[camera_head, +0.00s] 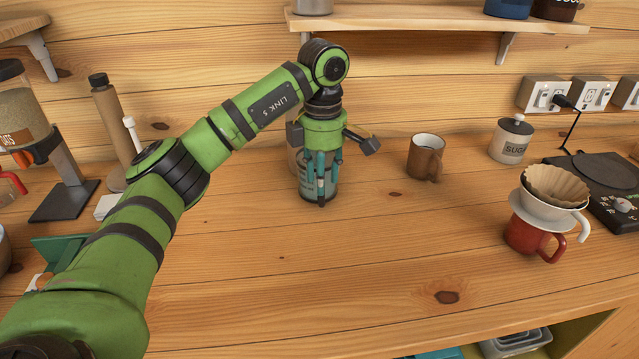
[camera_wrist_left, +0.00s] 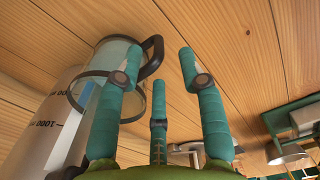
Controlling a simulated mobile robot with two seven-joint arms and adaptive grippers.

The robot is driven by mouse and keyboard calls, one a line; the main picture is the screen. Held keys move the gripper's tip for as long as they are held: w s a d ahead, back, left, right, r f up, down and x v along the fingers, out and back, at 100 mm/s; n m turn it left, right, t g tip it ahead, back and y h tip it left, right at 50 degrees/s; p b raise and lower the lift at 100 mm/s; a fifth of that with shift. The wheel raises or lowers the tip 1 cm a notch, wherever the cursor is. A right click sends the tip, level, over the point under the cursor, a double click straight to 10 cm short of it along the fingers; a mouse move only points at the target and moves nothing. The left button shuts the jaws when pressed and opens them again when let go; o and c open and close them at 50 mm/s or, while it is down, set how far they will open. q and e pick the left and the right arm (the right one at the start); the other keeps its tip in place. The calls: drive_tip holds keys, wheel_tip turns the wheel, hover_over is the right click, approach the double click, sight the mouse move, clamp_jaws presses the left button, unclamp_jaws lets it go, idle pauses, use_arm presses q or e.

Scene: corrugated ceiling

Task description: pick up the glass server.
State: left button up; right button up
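The glass server (camera_head: 331,188) stands on the wooden counter, partly hidden behind my left gripper (camera_head: 321,178) in the head view. In the left wrist view, a clear glass vessel with a dark band and black handle, which looks like the server (camera_wrist_left: 113,60), is at upper left, partly behind one finger. My left gripper (camera_wrist_left: 160,65) has teal fingers spread apart, with nothing visible held between them. It points down close to the server; I cannot tell whether they touch. My right gripper is not in view.
A brown cup (camera_head: 425,158) stands right of the server, with a sugar jar (camera_head: 511,140) beyond. A red mug with a dripper (camera_head: 545,215) and a black scale (camera_head: 600,185) are at right. A shelf (camera_head: 430,17) hangs above. The front counter is clear.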

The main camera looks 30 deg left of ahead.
sight(322, 198)
use_arm(q)
drive_tip(key=shift+f, duration=0.45)
wheel_tip(322, 198, down, 5)
drive_tip(key=shift+f+p, duration=0.2)
drive_tip(key=shift+p, duration=0.65)
clamp_jaws()
drive_tip(key=shift+w+r, duration=0.1)
